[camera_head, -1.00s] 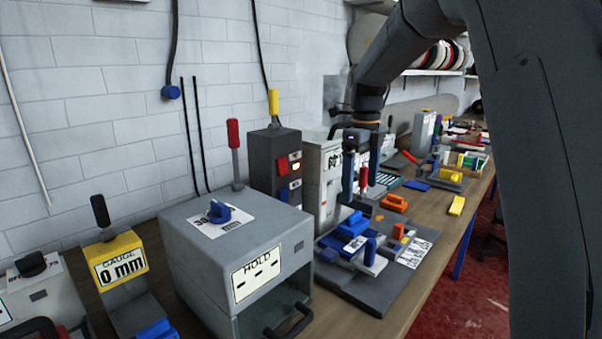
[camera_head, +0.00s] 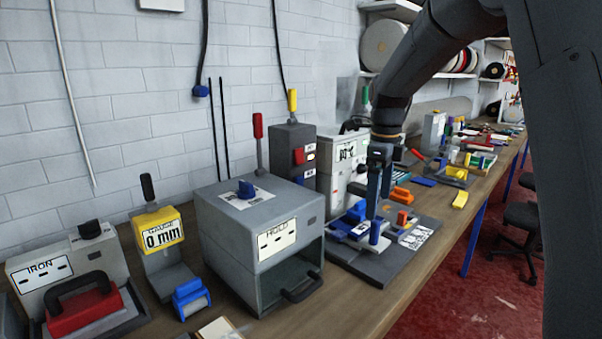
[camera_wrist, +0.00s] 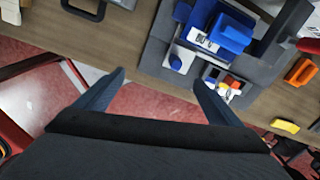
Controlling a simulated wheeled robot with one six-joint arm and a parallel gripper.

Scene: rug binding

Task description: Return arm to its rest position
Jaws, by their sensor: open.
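The blue block (camera_wrist: 230,34) on the fixture lies beyond the fingers there. The arm runs from the upper right down to the gripper in the head view.
A wooden bench (camera_head: 420,290) runs along the wall. On it stand a grey HOLD box (camera_head: 262,235), a yellow gauge (camera_head: 160,235) and an iron (camera_head: 80,305). Orange (camera_head: 400,195) and yellow (camera_head: 460,200) blocks lie farther along. Red floor and a dark chair (camera_head: 520,235) are at right.

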